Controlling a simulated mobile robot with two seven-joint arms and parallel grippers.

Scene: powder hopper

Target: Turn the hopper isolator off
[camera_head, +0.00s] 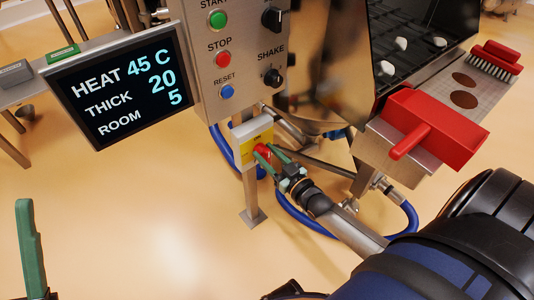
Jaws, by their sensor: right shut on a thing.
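The hopper isolator (243,150) is a small grey and yellow box low on the metal post, below the control panel. Its red knob (263,151) faces right and is partly hidden by my fingers. My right gripper (268,155) comes in from the lower right, and its green fingers are shut on the red knob. The knob's exact angle is too small to tell. At the far left edge, one green finger of my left gripper (30,245) shows upright over the floor, away from the isolator. Its other finger is not visible.
The control panel (242,52) has buttons and black knobs above the isolator. A display (122,86) hangs to its left. Blue hoses (305,222) loop beside my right gripper. A red scoop-like thing (425,128) and a red brush (495,60) lie at right. Floor at left is clear.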

